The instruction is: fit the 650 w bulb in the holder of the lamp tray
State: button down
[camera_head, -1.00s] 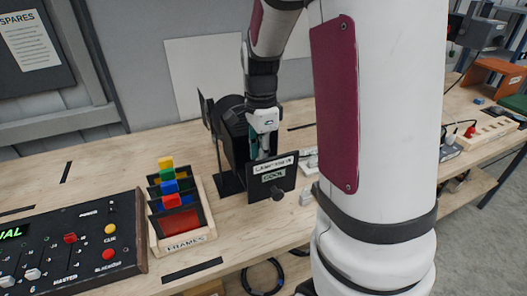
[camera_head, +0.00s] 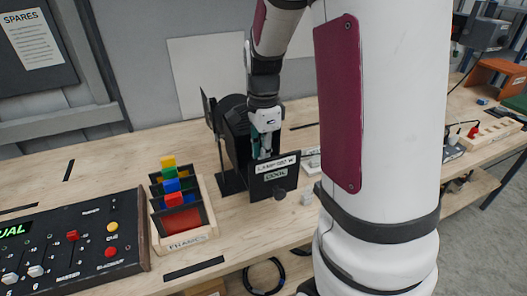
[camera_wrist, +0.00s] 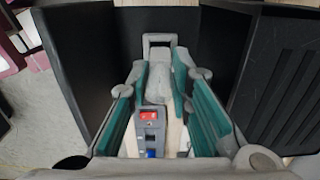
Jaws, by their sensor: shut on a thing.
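The black lamp housing (camera_head: 236,133) stands open at the top on the bench in the head view. Its front panel (camera_head: 272,188) carries a lamp label, too blurred to read surely, a "COOL" sign and a dark knob. My gripper (camera_head: 264,150) points down into the housing behind that panel. In the wrist view my gripper (camera_wrist: 158,88) has its teal-padded fingers closed on a pale, rounded object (camera_wrist: 157,84), which looks like the bulb. Its rating is not readable. Dark walls (camera_wrist: 85,55) flank the fingers. The holder's contact with the bulb is hidden.
A wooden rack (camera_head: 184,242) of coloured frames stands left of the housing, with a control desk (camera_head: 75,245) further left. A small pale cylinder (camera_head: 307,197) is on the bench right of the panel.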

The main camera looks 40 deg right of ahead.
jog(key=shift+f+b, duration=0.35)
jog(key=shift+f, duration=0.75)
jog(key=c, duration=1.4)
grip_release()
jog(key=shift+o, duration=0.2)
jog(key=shift+r, duration=0.1)
notch_tip(320, 180, up, 12)
jog(key=shift+f, duration=0.1)
